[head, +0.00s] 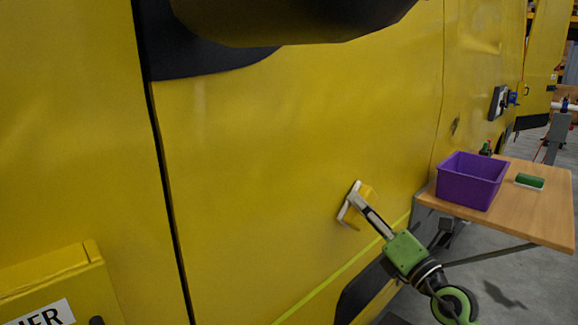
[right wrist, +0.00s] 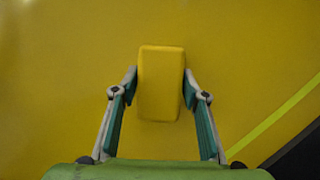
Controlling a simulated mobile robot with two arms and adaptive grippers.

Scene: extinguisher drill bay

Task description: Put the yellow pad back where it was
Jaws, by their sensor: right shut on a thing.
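My right gripper (head: 353,203) is shut on the yellow pad (head: 367,190), in front of a large yellow vehicle side (head: 270,150). In the right wrist view the pad (right wrist: 161,80) is a plain yellow block, upright between the two fingers of the gripper (right wrist: 159,90). The yellow surface lies behind it; I cannot tell whether the pad touches it. My left gripper is not in view.
A wooden table (head: 545,215) at the right bears a purple bin (head: 470,185) and a green pad with a pale base (head: 530,181). A yellow box (head: 50,285) with a partly seen white label is at lower left. Grey floor (head: 510,285) shows under the table.

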